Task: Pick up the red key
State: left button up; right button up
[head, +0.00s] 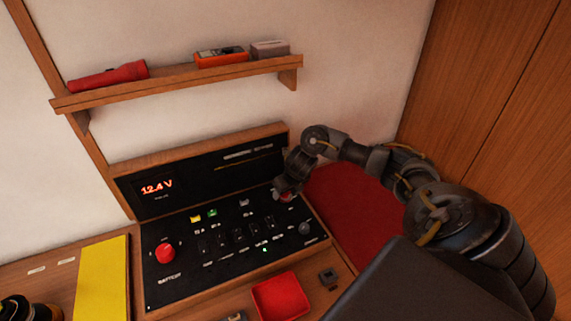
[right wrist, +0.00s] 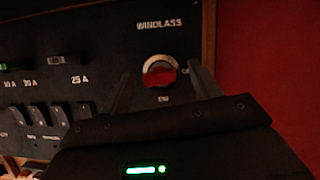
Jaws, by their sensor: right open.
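The red key (right wrist: 159,76) sits in a round silver switch under the label WINDLASS in the right wrist view. In the head view it is a small reddish spot (head: 286,197) at the panel's right side, partly hidden by my right gripper (head: 280,193). My right gripper (right wrist: 159,72) is open, with one finger on each side of the key. I cannot tell whether the fingers touch it. My left gripper is not in view.
The black switch panel (head: 190,275) carries a large red knob (head: 165,253), several switches and a 12.4 V display (head: 157,187). A red tray (head: 280,296) and a yellow book-like item (head: 102,280) lie in front and left. A shelf (head: 180,82) holds a red flashlight (head: 108,76).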

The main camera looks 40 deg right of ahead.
jog(key=shift+c, duration=0.4)
jog(key=c, duration=1)
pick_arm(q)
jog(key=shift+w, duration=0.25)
pick_arm(e)
jog(key=shift+r, duration=0.15)
